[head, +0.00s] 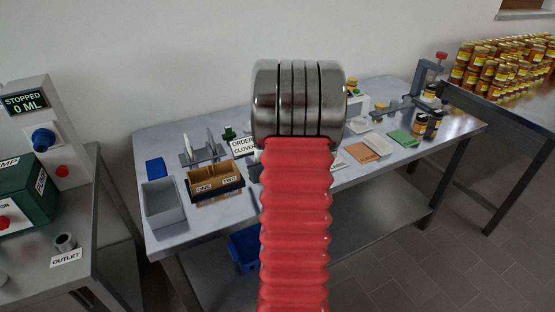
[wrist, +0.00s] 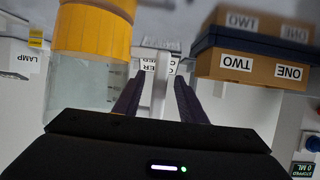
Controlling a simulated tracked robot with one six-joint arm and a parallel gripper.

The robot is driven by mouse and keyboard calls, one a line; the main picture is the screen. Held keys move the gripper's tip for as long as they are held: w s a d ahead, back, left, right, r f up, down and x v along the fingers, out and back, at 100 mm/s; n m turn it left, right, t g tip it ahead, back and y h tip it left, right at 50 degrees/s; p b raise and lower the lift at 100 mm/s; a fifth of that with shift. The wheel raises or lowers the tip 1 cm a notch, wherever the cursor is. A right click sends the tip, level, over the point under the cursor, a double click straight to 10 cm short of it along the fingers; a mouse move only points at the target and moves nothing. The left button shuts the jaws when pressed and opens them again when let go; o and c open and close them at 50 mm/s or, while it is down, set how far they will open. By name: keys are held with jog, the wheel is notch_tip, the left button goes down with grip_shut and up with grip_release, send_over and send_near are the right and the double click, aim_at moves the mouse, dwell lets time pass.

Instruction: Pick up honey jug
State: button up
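In the wrist view, a large clear container with an orange-yellow ribbed top (wrist: 92,32) stands close on the left; it may be the honey jug, but I cannot be sure. My gripper (wrist: 158,88) has its two dark fingers apart, with the container just left of the left finger. A narrow white upright piece (wrist: 160,92) shows between the fingers; I cannot tell whether it is within their reach. In the head view, my red arm and its metal end hide the gripper and the middle of the table, and I see no clear jug there.
A brown box labelled ONE and TWO (head: 217,189) stands beside a grey bin (head: 160,204); the box is also close on the right in the wrist view (wrist: 255,68). A rack with upright plates (head: 200,155) stands behind. Honey jars (head: 495,67) are stacked on the right table.

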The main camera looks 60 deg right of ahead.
grip_shut()
dwell(0.4)
dwell(0.4)
